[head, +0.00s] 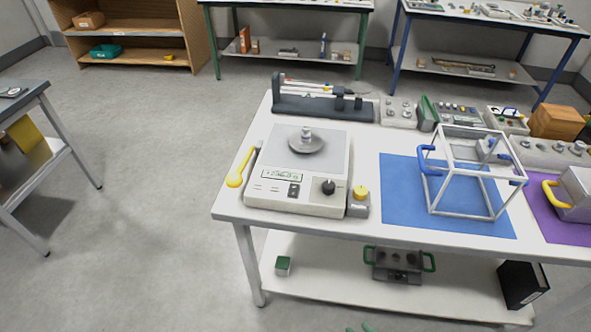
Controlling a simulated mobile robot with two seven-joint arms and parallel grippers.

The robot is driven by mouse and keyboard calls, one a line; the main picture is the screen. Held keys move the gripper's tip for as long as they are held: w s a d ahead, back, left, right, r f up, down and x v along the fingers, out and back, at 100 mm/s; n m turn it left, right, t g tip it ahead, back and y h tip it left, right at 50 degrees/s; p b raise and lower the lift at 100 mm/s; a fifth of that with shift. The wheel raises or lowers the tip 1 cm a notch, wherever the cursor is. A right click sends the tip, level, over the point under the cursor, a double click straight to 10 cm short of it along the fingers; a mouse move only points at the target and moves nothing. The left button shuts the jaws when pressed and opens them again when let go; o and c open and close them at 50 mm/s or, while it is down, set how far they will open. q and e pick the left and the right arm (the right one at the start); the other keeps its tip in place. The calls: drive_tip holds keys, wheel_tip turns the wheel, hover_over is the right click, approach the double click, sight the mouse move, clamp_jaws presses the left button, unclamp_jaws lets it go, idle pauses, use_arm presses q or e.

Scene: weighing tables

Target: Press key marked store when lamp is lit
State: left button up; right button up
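A white balance (297,172) stands on the left part of the table, with metal weights (306,136) on its round pan (307,146). Its front has a small display (282,175) with unreadable figures, a dark key (293,190), a black knob (328,187) and small markings too fine to read. I cannot tell which key is marked store, nor make out a lit lamp. A grey block with a yellow top (360,195) stands at its right. Small green tips at the bottom edge seem to be my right gripper (360,328), far below the balance; its opening is unclear. My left gripper is not in view.
A yellow spoon-like tool (238,169) lies left of the balance. A dark rack (322,108) stands behind it. A white open frame with blue handles (466,178) stands on a blue mat (398,205). A lower shelf (335,283) holds several things. Floor at left is clear.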

clamp_jaws()
drive_tip(key=shift+w, duration=0.1)
idle(1.2)
